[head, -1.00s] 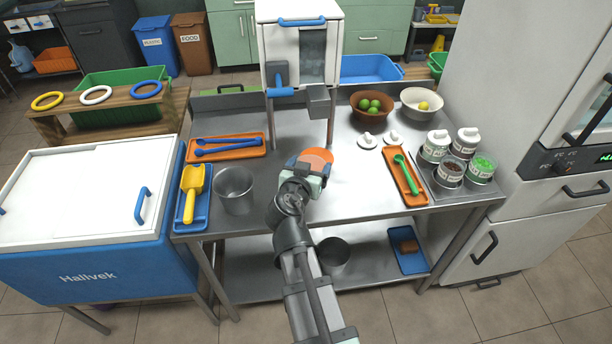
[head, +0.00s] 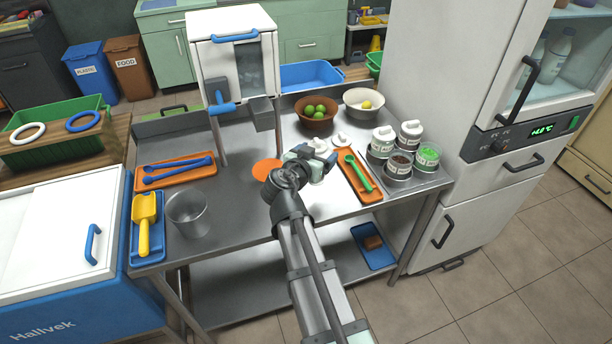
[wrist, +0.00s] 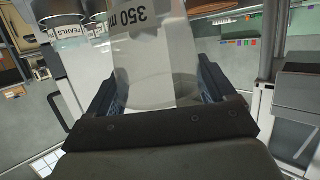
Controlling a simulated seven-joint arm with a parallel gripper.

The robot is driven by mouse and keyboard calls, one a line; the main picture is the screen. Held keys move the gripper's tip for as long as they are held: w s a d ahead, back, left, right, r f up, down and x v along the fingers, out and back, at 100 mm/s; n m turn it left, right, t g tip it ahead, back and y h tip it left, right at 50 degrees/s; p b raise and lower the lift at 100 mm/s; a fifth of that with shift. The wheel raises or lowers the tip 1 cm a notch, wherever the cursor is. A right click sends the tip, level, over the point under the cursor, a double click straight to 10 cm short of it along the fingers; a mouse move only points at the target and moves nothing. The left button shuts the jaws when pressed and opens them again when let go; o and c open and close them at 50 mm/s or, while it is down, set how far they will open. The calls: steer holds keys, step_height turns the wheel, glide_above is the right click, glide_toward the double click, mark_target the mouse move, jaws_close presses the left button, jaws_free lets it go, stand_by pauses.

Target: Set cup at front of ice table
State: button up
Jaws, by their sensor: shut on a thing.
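My gripper (wrist: 160,95) is shut on a clear cup (wrist: 150,60) marked "350 m…", between its two dark fingers in the wrist view. In the head view my gripper (head: 322,160) is over the steel table (head: 225,215), right of an orange disc (head: 266,170) and just left of the orange tray with a green spoon (head: 358,172). The cup is mostly hidden there by my gripper and wrist. I cannot tell how high it is above the table. No label shows which surface is the ice table.
Topping jars (head: 398,165) stand at the right. A blue chest (head: 90,310) is at left, a tall fridge (head: 450,120) at right.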

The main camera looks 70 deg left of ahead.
steer(key=shift+f, duration=2.95)
steer(key=shift+f, duration=0.15)
steer(key=o, duration=0.9)
steer(key=shift+s+d+r, duration=0.2)
steer(key=shift+d+r, duration=0.05)
steer(key=v, duration=1.1)
steer(key=shift+s+r, duration=0.15)
